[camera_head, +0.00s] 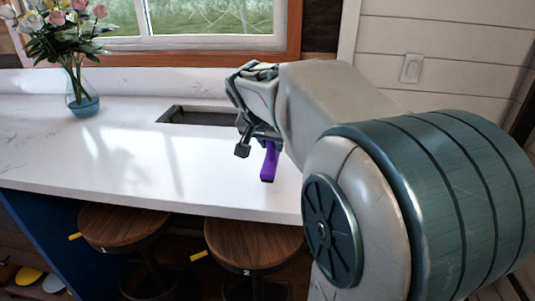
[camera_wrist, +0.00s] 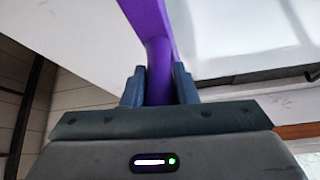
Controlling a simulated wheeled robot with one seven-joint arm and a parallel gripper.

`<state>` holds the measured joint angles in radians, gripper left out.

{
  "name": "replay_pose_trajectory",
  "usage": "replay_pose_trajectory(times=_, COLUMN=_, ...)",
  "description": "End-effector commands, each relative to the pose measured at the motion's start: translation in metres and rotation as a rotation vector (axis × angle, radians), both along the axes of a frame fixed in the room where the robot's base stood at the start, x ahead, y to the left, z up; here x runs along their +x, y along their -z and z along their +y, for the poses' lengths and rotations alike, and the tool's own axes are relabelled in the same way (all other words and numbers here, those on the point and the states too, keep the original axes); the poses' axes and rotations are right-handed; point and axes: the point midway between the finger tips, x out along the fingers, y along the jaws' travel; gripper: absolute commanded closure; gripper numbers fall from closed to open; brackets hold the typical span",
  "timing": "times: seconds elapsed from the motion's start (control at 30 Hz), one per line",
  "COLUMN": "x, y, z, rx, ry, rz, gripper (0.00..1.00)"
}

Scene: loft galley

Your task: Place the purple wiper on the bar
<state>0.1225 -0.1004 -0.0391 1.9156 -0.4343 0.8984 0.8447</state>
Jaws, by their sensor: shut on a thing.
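The purple wiper (camera_head: 269,162) hangs from my gripper (camera_head: 258,143) in the head view, over the front part of the white bar (camera_head: 120,160). My gripper is shut on it. In the wrist view the purple wiper (camera_wrist: 158,60) stands between the two fingers of my gripper (camera_wrist: 159,88) and runs out of the top of the picture. The head view does not clearly show whether the wiper touches the bar top. My arm hides the right part of the bar.
A dark rectangular recess (camera_head: 200,116) is set in the bar behind my gripper. A glass vase (camera_head: 82,98) with flowers stands at the back left. Two wooden stools, one on the left (camera_head: 122,226) and one on the right (camera_head: 252,243), stand at the front edge. The bar's left middle is clear.

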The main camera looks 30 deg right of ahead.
Motion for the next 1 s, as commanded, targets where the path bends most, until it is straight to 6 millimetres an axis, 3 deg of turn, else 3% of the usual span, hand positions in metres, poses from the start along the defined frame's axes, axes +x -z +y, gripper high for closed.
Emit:
replay_pose_trajectory(times=0.27, x=0.000, y=0.036, z=0.000, rx=0.000, ry=0.000, rz=0.003, gripper=0.98)
replay_pose_trajectory(times=0.67, x=0.000, y=0.042, z=0.000, rx=0.000, ry=0.001, rz=0.000, gripper=0.98)
replay_pose_trajectory(times=0.7, x=0.000, y=0.042, z=0.000, rx=0.001, ry=0.001, rz=0.001, gripper=0.71)
replay_pose_trajectory(times=0.77, x=0.000, y=0.041, z=0.000, rx=0.000, ry=0.001, rz=0.001, gripper=0.54)
replay_pose_trajectory(times=1.0, x=0.000, y=0.041, z=0.000, rx=0.000, ry=0.001, rz=0.001, gripper=0.52)
